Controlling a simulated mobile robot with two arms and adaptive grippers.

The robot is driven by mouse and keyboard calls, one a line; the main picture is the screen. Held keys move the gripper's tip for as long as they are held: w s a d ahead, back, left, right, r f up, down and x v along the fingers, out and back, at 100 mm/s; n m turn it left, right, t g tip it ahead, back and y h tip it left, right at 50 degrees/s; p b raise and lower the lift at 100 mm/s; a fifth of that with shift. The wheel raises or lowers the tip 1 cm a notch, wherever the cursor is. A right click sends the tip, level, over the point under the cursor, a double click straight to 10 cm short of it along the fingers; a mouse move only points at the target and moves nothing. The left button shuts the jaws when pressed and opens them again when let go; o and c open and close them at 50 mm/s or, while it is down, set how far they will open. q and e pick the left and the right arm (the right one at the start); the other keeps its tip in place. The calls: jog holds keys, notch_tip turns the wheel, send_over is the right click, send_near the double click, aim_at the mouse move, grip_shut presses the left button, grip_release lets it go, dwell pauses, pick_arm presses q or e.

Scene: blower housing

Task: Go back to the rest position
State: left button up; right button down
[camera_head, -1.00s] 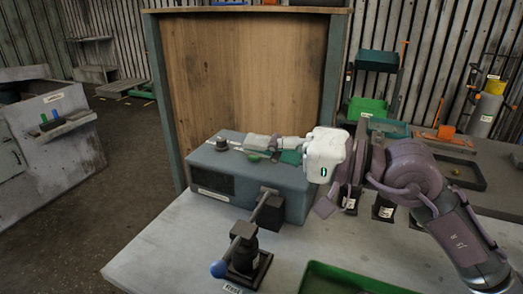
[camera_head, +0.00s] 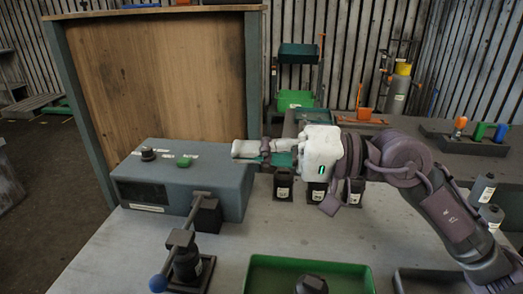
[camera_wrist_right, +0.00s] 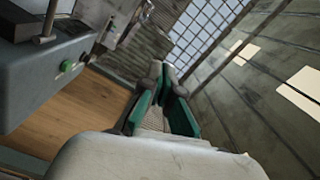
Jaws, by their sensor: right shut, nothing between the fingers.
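My right gripper (camera_head: 240,151) points left in the head view, its fingers shut and empty. Its fingertips show just above the right end of the blue-grey control box (camera_head: 185,188), apart from the green button (camera_head: 184,161) on the box top. In the right wrist view the green-padded fingers (camera_wrist_right: 166,80) are together with nothing between them. The box and its green button (camera_wrist_right: 66,66) show at the left there, clear of the fingers. My left gripper is not in view.
A lever with a blue ball (camera_head: 158,283) stands in front of the box. A green tray (camera_head: 350,264) lies at the table's front. Several small dark labelled parts stand beneath my right arm. A wooden panel (camera_head: 160,85) rises behind the box.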

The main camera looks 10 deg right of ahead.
jog(key=shift+v, duration=0.95)
